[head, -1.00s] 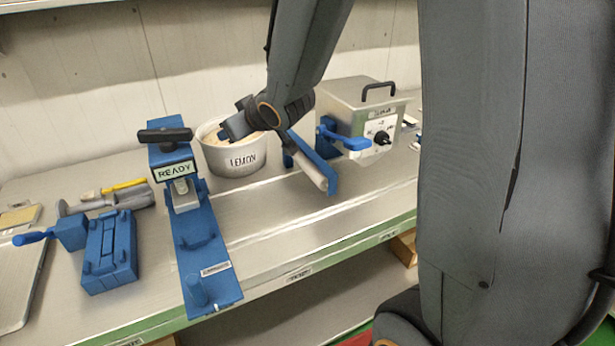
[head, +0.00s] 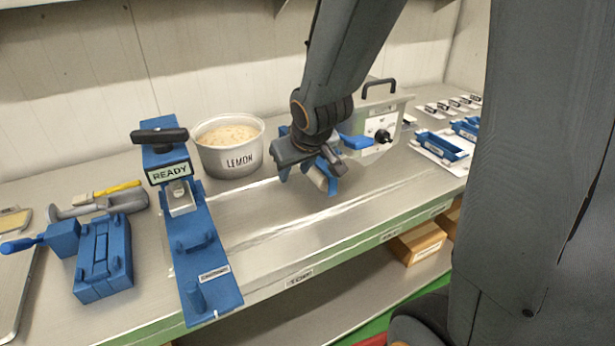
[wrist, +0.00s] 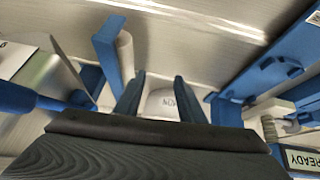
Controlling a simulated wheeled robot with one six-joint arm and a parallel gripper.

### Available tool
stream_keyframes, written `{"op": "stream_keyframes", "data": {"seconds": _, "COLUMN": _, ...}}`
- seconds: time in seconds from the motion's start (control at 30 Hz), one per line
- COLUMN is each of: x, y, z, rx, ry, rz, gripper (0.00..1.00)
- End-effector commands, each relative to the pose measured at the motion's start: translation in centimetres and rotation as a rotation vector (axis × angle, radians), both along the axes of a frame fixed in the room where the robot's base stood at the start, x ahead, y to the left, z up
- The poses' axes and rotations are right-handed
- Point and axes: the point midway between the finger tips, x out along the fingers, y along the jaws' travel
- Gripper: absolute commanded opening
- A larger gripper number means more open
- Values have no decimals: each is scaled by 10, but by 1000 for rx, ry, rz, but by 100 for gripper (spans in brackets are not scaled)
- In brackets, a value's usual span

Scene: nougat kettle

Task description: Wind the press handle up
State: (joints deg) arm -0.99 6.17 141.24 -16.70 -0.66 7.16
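The blue press (head: 205,240) stands on the bench at left centre in the head view, with a white READY sign (head: 170,173) on its upright. A black crossbar handle (head: 160,136) sits on top. In the wrist view the press's blue frame (wrist: 262,75) is at the right, beside the upside-down READY sign (wrist: 303,160); the black handle is not clear there.
A LEMON tub (head: 228,148) stands behind, between press and gripper. A metal box with a blue lever (head: 357,142) is close at right. A blue mould (head: 103,262) lies left of the press. Bare bench lies right of the press.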

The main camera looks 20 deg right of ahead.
Motion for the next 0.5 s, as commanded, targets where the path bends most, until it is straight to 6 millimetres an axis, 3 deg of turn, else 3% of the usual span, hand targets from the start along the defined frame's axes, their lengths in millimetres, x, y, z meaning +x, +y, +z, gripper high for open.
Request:
{"op": "stream_keyframes", "data": {"seconds": 0.2, "x": -17, "y": -4, "z": -9, "rx": 1, "ry": 59, "rz": -26, "gripper": 36}}
{"op": "stream_keyframes", "data": {"seconds": 0.5, "x": -21, "y": -5, "z": -10, "rx": 0, "ry": 72, "rz": -33, "gripper": 36}}
